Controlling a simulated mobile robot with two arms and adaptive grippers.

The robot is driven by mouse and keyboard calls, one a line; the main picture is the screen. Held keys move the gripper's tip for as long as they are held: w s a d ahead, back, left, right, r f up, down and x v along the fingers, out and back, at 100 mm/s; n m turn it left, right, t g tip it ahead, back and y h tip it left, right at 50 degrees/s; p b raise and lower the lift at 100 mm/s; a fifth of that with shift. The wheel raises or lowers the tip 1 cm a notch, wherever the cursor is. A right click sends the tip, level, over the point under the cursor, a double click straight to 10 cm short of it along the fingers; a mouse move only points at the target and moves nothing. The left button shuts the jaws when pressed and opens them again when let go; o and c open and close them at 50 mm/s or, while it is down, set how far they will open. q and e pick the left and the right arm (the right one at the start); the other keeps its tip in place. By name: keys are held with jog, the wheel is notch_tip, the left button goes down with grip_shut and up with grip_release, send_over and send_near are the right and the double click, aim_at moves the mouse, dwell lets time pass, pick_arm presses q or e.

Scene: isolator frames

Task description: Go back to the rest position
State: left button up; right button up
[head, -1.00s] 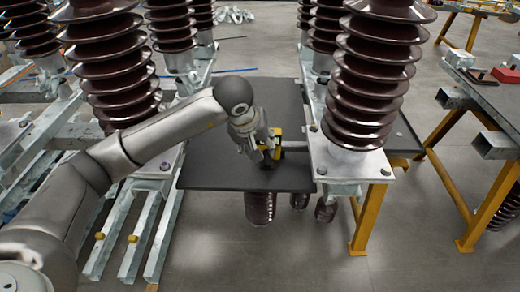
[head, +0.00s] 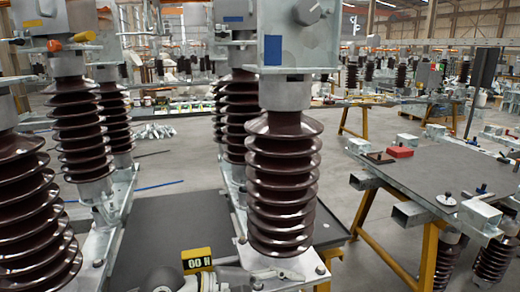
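A small part of my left arm (head: 165,280) shows at the bottom edge of the head view, left of centre. The fingers of my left gripper cannot be made out there, so I cannot tell whether it is open or shut. A yellow and black block with markings (head: 197,262) stands close beside that arm part, at the front of a dark table top (head: 172,225). I cannot tell whether the gripper touches it. My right arm and gripper are not in view.
Brown ribbed insulator columns (head: 283,185) on metal frames stand close around the arm, with others at the left (head: 30,200). A grey table (head: 440,180) at the right carries a red block (head: 399,152) and small parts. Grey floor (head: 345,200) lies between.

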pick_arm(q)
notch_tip(320, 180, up, 7)
jog(key=s+n+t+h, duration=0.1)
jog(key=n+t+h, duration=0.1)
jog(key=n+h, duration=0.3)
jog(key=w+a+r+n+t+y, duration=0.25)
jog(key=a+n+t, duration=0.35)
jog(key=n, duration=0.6)
jog(key=w+a+r+n+t+y, duration=0.15)
jog(key=a+n+t+y, duration=0.25)
jog(key=n+t, duration=0.65)
jog(key=s+a+f+n+g+y, duration=0.1)
jog(key=a+f+n+g+y, duration=0.2)
jog(key=a+f+n+y, duration=0.7)
jog(key=a+f+n+g+y, duration=0.4)
jog(key=f+n, duration=0.4)
jog(key=n, duration=0.5)
jog(key=s+a+f+n+g+h, duration=0.1)
jog(key=s+f+n+g, duration=0.95)
jog(key=s+f, duration=1.05)
jog(key=s+f+g+p, duration=0.2)
jog(key=s+f+p, duration=0.15)
jog(key=f, duration=1.85)
jog(key=s+a+f+m+g+p, duration=0.1)
jog(key=s+a+f, duration=0.2)
jog(key=s+f, duration=1)
jog(key=s, duration=0.3)
jog(key=shift+s, duration=0.35)
